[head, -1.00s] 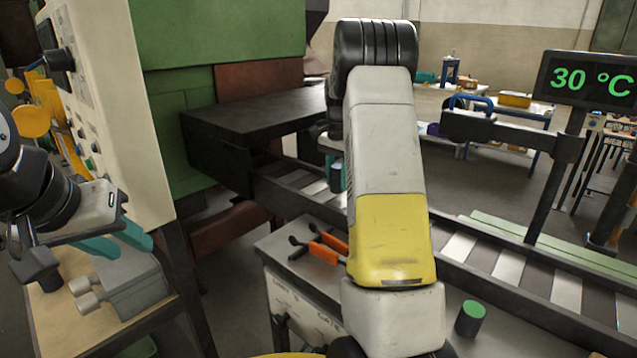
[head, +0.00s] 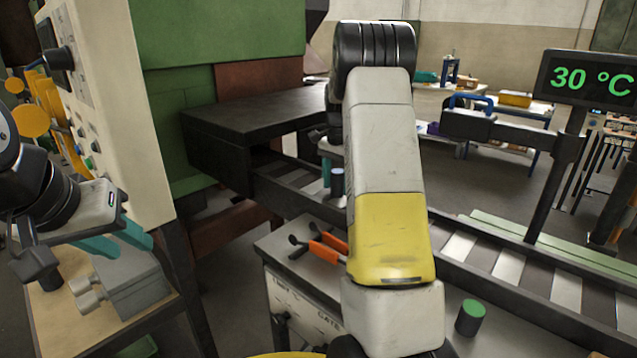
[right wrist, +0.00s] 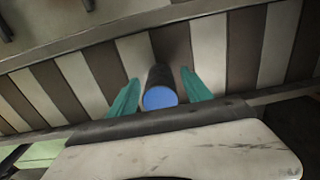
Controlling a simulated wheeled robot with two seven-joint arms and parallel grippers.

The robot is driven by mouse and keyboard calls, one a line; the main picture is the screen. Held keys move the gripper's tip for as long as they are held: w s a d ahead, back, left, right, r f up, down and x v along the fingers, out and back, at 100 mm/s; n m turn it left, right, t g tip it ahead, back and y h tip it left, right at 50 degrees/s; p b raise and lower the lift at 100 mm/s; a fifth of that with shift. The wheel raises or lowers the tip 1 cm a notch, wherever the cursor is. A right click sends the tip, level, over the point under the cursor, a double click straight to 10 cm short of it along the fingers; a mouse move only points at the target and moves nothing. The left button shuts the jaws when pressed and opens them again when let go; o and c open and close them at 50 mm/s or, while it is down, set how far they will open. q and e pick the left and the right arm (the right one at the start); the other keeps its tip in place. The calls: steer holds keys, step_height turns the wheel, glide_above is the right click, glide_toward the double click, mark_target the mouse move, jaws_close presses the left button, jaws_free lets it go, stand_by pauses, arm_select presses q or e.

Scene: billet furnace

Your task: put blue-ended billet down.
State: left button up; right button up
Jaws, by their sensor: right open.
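The blue-ended billet (head: 337,184) is a dark cylinder with a blue end. It stands upright at the roller conveyor, partly hidden by my right arm in the head view. In the right wrist view, its blue end (right wrist: 160,97) faces the camera, with conveyor slats behind it. My right gripper (right wrist: 160,95) is open, with one teal finger on each side of the billet and a visible gap on both sides. In the head view, my right gripper is mostly hidden behind my arm. My left gripper (head: 118,241) has its teal fingers apart over the grey fixture at the left, with nothing seen between them.
The roller conveyor (head: 510,268) runs from the dark furnace table (head: 255,113) to the right. A 30 °C display (head: 590,80) stands behind it. A grey fixture (head: 135,283) sits at left.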

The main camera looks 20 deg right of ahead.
step_height(320, 180, up, 11)
steer(key=shift+r, duration=0.2)
steer(key=shift+s+r, duration=0.1)
steer(key=shift+r, duration=0.25)
steer(key=s+a+r+n+t+y, duration=0.1)
steer(key=s+a+r+n+t, duration=0.2)
steer(key=s, duration=0.4)
steer(key=s+a+r+n+y, duration=0.1)
steer(key=s+a+r+n, duration=0.25)
steer(key=s+a, duration=0.3)
steer(key=s+a+f+n+t, duration=0.1)
steer(key=s+a+f+n, duration=0.1)
steer(key=s, duration=0.7)
steer(key=s+a+f+n+t, duration=0.2)
steer(key=s+a+f+n, duration=0.1)
steer(key=s, duration=0.5)
steer(key=shift+s+a+f+n, duration=0.35)
steer(key=shift+a+n, duration=0.2)
steer(key=shift+a, duration=0.6)
steer(key=shift+c, duration=0.2)
